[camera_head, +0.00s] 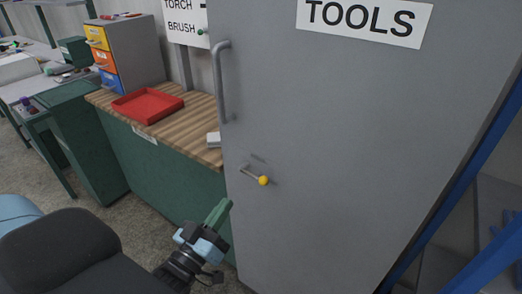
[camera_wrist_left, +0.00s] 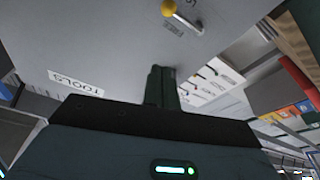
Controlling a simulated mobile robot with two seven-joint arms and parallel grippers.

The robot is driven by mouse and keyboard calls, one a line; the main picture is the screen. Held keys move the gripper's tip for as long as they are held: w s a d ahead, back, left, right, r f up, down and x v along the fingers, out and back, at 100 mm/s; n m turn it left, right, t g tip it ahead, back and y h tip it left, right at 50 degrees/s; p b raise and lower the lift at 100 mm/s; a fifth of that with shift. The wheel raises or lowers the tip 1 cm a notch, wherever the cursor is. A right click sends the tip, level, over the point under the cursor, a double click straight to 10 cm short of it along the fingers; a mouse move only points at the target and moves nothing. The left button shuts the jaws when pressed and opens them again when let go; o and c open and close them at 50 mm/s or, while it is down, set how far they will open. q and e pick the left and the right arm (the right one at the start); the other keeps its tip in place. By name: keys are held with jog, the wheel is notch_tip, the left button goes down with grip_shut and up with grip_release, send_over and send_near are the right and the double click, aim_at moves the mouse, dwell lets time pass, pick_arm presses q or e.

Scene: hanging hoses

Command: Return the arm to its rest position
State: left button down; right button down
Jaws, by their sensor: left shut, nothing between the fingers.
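My left gripper (camera_head: 219,214) is in the lower middle of the head view, in front of the workbench and beside the lower left edge of the grey tool cabinet (camera_head: 340,130). Its green fingers are shut and empty. In the left wrist view the shut fingers (camera_wrist_left: 161,86) stand in the middle, with the cabinet's grey face beyond. They do not appear to touch it. My right gripper is in neither view.
The cabinet has a long handle (camera_head: 221,82) and a small lever with a yellow knob (camera_head: 263,180). A wooden-topped bench (camera_head: 190,131) holds a red tray (camera_head: 148,105) and a drawer unit (camera_head: 125,52). Open floor (camera_head: 150,190) lies before the bench. Blue posts (camera_head: 450,195) stand at right.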

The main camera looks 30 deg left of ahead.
pick_arm(q)
jog(key=s+d+f+m+g, duration=0.2)
jog(key=s+f, duration=0.4)
jog(key=f, duration=0.3)
jog(key=s+d+f+m+g+h+p, duration=0.1)
jog(key=s+d+f+m+g, duration=0.1)
jog(key=s+f+g, duration=0.4)
jog(key=s+d+f+m+g+h, duration=0.1)
jog(key=s+d+f+g, duration=0.3)
jog(key=s+f, duration=0.4)
notch_tip(320, 180, down, 5)
jog(key=shift+d+f+m, duration=0.1)
jog(key=shift+d+m, duration=0.2)
jog(key=shift+m, duration=0.1)
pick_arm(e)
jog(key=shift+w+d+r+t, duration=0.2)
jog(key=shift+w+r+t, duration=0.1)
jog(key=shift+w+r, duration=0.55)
